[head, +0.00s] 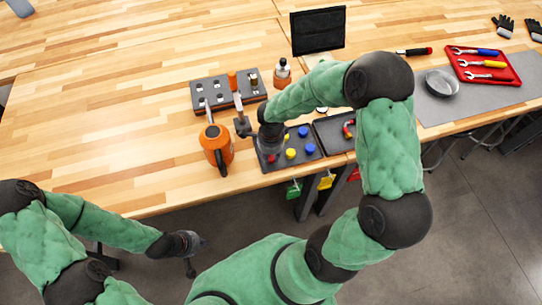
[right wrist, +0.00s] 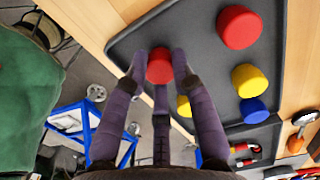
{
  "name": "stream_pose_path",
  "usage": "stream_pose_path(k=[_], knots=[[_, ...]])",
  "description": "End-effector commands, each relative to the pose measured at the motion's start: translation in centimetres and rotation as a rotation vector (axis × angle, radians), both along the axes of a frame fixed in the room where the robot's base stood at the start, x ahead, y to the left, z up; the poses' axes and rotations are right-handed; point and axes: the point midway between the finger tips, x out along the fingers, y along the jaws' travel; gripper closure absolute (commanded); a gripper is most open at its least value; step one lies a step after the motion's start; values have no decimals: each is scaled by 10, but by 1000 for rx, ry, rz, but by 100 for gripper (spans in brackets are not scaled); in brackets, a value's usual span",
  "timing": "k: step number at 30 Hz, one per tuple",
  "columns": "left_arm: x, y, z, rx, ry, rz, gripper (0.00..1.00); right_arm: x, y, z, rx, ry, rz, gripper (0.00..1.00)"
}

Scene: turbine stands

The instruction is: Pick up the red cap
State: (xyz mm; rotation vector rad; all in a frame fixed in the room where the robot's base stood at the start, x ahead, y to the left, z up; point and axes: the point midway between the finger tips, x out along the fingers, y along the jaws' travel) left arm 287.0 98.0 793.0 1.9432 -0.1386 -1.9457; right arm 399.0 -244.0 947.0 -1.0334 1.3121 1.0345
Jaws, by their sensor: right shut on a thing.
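My right gripper (right wrist: 158,70) has its fingers closed around a red cap (right wrist: 160,65) near the edge of the dark tray (right wrist: 140,45). In the head view, my right gripper (head: 269,153) is over the left part of the tray (head: 275,167), and the red cap (head: 271,158) shows just at its fingertips. A second, larger-looking red cap (right wrist: 238,27) sits apart on the tray in the right wrist view. I cannot tell whether the held cap is clear of the tray. My left gripper (head: 193,254) is empty, fingers spread, below the table's front edge.
Yellow caps (head: 290,153) and blue caps (head: 310,148) sit beside the right gripper. A second dark tray (head: 333,140) adjoins on the right.

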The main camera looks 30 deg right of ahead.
Motion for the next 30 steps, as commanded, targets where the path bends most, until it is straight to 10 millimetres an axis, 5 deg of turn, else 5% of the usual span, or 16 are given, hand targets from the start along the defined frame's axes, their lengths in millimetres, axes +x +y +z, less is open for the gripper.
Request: stream_pose_path(k=[9, 19, 30], knots=[[0, 0, 6, 0, 0, 0, 100, 1, 0, 33, 0, -6, 0, 90], [0, 0, 13, 0, 0, 0, 100, -49, 12, 93, 0, -6, 1, 90], [0, 0, 17, 0, 0, 0, 100, -113, 28, 120, 0, -4, 1, 90]])
